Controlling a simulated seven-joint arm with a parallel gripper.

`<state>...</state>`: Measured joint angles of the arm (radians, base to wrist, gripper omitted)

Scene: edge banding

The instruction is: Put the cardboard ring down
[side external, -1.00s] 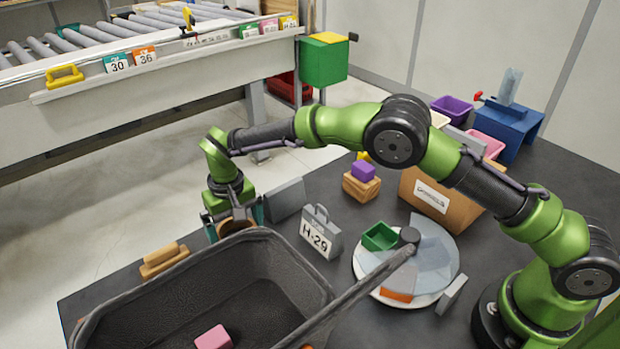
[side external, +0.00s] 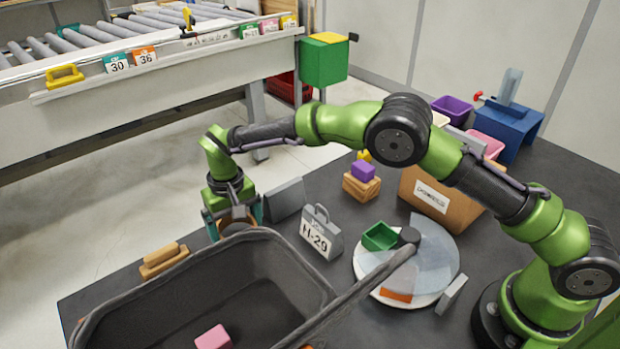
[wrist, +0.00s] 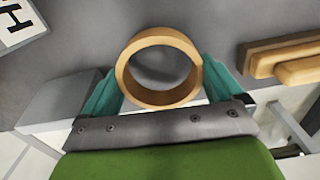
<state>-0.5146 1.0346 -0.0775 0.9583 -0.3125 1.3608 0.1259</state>
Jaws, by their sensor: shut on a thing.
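The cardboard ring (wrist: 126,82) is a tan, open hoop. In the wrist view it sits between the two teal fingers of my gripper (wrist: 160,80), which press on it from both sides. In the side view my gripper (side external: 237,224) points down behind the far rim of the dark basket, and the ring (side external: 238,226) is partly hidden by the fingers and rim. I cannot tell whether the ring touches the table.
A large dark basket (side external: 130,301) with a pink block stands in front of the gripper. A wooden block (side external: 163,262) lies to its left. A grey plate (side external: 287,199) and the H-29 tag (side external: 321,236) stand to its right. A round turntable (side external: 440,260) is farther right.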

